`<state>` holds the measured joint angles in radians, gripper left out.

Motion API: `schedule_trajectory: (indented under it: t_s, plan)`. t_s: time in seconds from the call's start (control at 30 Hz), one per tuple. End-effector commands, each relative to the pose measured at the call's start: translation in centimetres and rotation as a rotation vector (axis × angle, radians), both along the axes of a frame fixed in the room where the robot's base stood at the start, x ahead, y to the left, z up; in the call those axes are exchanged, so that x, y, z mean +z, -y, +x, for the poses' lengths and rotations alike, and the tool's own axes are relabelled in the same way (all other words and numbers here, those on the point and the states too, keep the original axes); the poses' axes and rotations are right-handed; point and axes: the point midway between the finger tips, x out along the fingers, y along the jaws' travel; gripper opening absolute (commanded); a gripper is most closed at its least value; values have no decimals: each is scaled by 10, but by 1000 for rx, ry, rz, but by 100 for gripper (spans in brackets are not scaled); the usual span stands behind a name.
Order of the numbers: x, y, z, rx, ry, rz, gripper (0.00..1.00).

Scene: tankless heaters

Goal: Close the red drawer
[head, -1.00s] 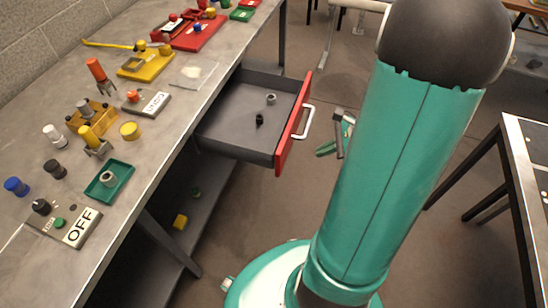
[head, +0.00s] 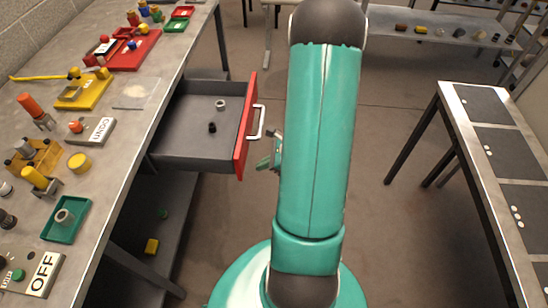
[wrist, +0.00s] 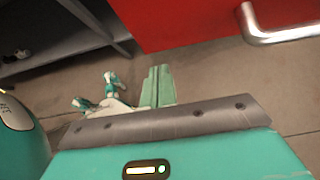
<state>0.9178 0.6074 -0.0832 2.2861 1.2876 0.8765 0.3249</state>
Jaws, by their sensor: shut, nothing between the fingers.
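The red drawer (head: 246,128) stands pulled open from the left workbench, its grey tray showing. Its pale bar handle (head: 259,122) is on the red front. A light ring (head: 220,105) and a small black piece (head: 212,127) lie inside. My gripper (head: 268,162) is just right of the drawer front and below the handle in the head view, partly hidden behind my arm. In the wrist view my green fingers (wrist: 158,85) are together and empty. The red front (wrist: 180,22) and the handle (wrist: 284,32) show beyond them, apart from the fingers.
The left workbench (head: 120,135) carries several parts, trays and signs. A table with dark panels (head: 480,104) stands at right. A shelf with small items (head: 440,40) is at the back. The floor between bench and table is clear.

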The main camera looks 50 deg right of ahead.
Motion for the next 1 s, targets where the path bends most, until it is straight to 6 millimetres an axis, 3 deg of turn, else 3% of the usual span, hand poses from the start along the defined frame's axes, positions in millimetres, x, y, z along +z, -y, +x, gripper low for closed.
schedule_trajectory:
  t_s: [0.23, 0.77, 1.0]
  plan:
    - [2, -22, 28, 5, 2, -1, 0]
    - [2, -25, 33, 4, 1, -2, 0]
    - [2, -29, 50, 6, 3, -2, 0]
